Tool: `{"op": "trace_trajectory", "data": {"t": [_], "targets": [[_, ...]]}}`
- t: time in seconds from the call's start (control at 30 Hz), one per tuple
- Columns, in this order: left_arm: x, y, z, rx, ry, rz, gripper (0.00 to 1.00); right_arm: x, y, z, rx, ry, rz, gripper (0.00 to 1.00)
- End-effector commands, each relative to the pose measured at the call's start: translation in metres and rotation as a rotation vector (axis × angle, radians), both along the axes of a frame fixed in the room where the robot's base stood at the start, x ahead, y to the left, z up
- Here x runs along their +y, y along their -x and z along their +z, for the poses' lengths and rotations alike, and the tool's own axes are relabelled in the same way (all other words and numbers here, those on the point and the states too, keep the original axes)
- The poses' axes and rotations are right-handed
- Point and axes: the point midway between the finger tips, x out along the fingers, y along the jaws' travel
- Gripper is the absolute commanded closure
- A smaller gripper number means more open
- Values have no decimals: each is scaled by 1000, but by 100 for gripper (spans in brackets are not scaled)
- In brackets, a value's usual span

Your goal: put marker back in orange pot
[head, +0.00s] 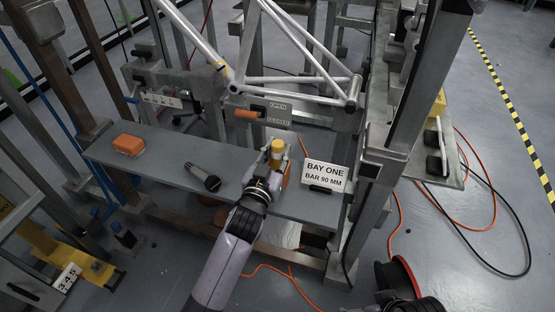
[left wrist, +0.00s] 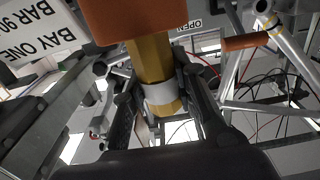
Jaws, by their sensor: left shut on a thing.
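The marker (head: 278,147) is a yellow cylinder with a pale band. My left gripper (head: 275,158) is shut on it above the right part of the grey bench. In the left wrist view the marker (left wrist: 150,58) stands between the two fingers, with the pale band at the grip. The orange pot (head: 287,174) is on the bench just below the gripper, partly hidden by it. The pot (left wrist: 140,16) covers one end of the marker in the left wrist view. I cannot tell whether that end is inside the pot or behind its wall.
The grey bench (head: 170,165) also holds an orange block (head: 129,145) at left and a dark cylindrical tool (head: 205,179) in the middle. A white "BAY ONE" sign (head: 325,175) stands close right of the pot. A metal tube frame (head: 290,80) rises behind.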

Motion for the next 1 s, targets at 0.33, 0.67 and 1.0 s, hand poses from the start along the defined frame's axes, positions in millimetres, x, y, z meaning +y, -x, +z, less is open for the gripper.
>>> {"op": "trace_trajectory", "data": {"t": [0.33,0.67,1.0], "targets": [[0,0,-23,-3,1,0,100,-1,4,10,-4,0,-1,5],[0,0,-27,-1,1,0,70,-1,4,8,-4,0,0,5],[0,0,-27,-1,0,0,54,-1,4,7,-4,0,0,5]]}}
